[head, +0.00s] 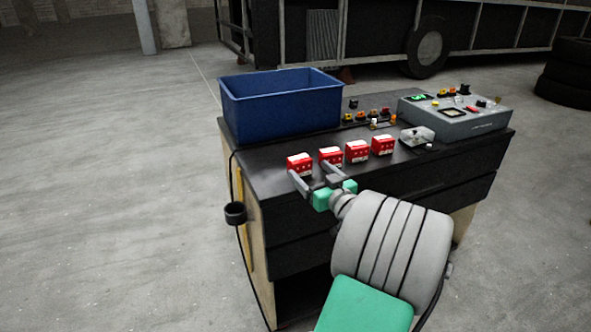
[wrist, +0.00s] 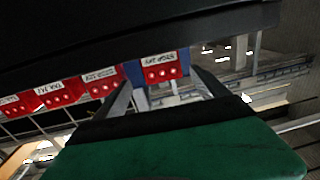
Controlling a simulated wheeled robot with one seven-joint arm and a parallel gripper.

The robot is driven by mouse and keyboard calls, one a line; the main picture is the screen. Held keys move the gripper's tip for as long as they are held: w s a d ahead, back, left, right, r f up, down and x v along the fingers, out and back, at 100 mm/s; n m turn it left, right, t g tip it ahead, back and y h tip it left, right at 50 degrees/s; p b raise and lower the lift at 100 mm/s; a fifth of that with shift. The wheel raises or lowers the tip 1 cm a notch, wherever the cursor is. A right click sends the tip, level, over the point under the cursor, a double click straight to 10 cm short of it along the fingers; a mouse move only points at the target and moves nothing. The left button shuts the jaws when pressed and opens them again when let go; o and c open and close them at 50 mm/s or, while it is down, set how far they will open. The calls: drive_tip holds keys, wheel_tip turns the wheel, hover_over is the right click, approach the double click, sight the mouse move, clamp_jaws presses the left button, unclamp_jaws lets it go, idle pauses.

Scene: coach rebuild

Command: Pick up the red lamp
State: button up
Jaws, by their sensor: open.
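Several red boxes with white labels stand in a row along the front of the black bench top (head: 262,172). The leftmost red box (head: 299,164) is close to my gripper (head: 309,171), which is open and empty at the bench's front edge. In the wrist view, that red box (wrist: 163,71) shows between and beyond the fingers of my gripper (wrist: 162,82), with pale dots on its face. Small coloured knobs or lamps (head: 385,112) stand in a row farther back. I cannot tell for sure which thing is the red lamp.
A blue bin (head: 285,108) stands at the back left of the bench. A grey console (head: 470,122) with knobs is at the right. A clear-covered gauge (head: 417,135) sits between the console and the red boxes. A dark cup (head: 235,213) hangs at the bench's left side.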

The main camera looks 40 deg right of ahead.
sight(303, 166)
drive_tip(key=x, duration=0.4)
drive_tip(key=shift+w+a, duration=0.1)
drive_tip(key=shift+w, duration=0.25)
drive_tip(key=c, duration=1.6)
